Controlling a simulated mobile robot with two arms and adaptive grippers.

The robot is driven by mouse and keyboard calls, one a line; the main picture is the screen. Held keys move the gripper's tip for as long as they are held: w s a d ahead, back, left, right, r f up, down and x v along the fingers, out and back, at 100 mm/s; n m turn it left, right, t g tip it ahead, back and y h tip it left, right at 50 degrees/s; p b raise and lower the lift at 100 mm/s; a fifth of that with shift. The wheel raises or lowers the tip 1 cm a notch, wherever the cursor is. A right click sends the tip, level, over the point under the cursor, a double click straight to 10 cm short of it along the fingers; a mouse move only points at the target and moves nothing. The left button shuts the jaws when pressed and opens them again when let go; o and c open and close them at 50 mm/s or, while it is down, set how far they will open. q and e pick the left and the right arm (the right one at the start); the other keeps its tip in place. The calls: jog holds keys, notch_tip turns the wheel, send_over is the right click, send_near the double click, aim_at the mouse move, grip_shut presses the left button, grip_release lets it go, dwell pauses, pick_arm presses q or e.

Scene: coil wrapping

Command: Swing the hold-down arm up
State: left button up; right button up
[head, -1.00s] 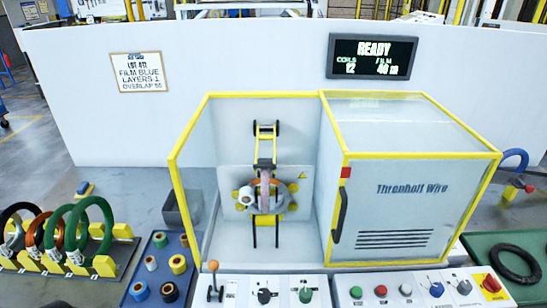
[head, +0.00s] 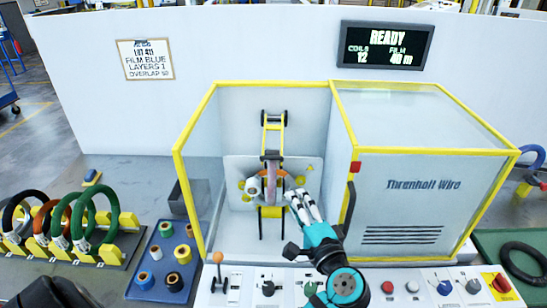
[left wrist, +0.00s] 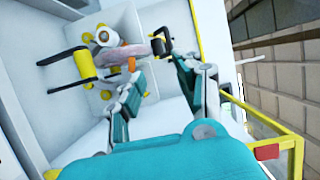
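The wrapping machine stands with its yellow-edged guard (head: 177,200) open at the front. Inside it is the wrapping head, with yellow rollers and a white film roll (head: 254,187). A narrow upright piece with a dark upper end (head: 271,158), perhaps the hold-down arm, stands in front of the head's middle; I cannot be sure which part it is. In the left wrist view a black loop-shaped part (left wrist: 160,45) lies just beyond my fingers. My left gripper (head: 295,197) reaches in just right of the head. Its fingers (left wrist: 160,78) are apart and empty. My right gripper is not in view.
A yellow-framed box with a handle (head: 347,203) stands close right of my left arm. A control panel (head: 242,284) with knobs and a lever runs along the front. A blue tray of spools (head: 150,255) and a rack of coils (head: 108,252) stand at left.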

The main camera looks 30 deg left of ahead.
pick_arm(q)
jog(key=r, duration=0.1)
send_near(272, 158)
jog(key=x, duration=1)
jog(key=shift+w+a+f, duration=0.15)
jog(key=shift+w, duration=0.15)
grip_shut()
